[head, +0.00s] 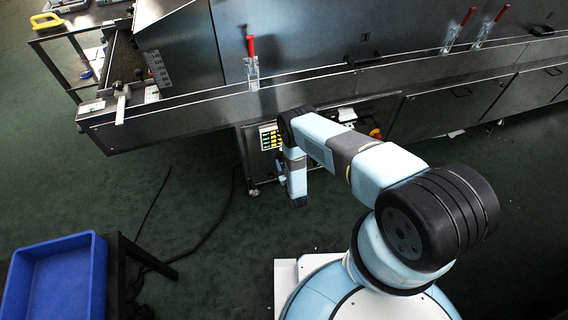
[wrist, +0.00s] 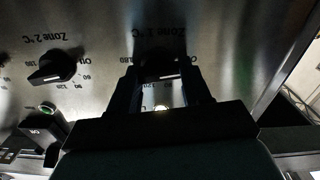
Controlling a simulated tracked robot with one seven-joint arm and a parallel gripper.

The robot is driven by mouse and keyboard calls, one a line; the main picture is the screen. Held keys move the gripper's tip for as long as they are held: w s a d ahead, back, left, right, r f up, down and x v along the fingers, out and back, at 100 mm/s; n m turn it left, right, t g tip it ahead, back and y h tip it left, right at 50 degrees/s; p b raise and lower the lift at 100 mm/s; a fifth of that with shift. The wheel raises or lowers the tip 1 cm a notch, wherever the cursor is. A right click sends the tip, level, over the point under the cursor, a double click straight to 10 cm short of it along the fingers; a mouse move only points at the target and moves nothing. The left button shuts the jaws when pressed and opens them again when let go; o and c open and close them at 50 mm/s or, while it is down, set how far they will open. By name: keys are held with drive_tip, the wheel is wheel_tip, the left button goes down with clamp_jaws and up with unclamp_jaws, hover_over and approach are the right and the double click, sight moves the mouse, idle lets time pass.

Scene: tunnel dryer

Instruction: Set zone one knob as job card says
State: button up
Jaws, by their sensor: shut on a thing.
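In the wrist view, upside down, the zone one knob (wrist: 163,70) is a dark knob under the "Zone 1 °C" label. My gripper (wrist: 163,84) has a finger on each side of it and is shut on it. I cannot make out a job card.
A green-lit button (wrist: 47,108) and an "ON" switch (wrist: 42,131) sit near the zone two knob. In the head view the control panel (head: 269,137) is under the dryer's long belt edge, with a red emergency button (head: 375,133) nearby. A blue crate (head: 62,285) stands at lower left.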

drive_tip(key=shift+w+r, duration=0.1)
drive_tip(key=shift+w+d+m, duration=0.1)
drive_tip(key=shift+d+m, duration=0.05)
drive_tip(key=shift+m, duration=1.75)
drive_tip(key=shift+w+d+m, duration=0.1)
drive_tip(key=shift+m, duration=1.8)
drive_tip(key=o, duration=1.1)
drive_tip(key=shift+c, duration=0.2)
drive_tip(key=shift+s, duration=0.1)
drive_tip(key=shift+s, duration=0.1)
drive_tip(key=v, duration=1.3)
drive_tip(key=shift+s, duration=0.25)
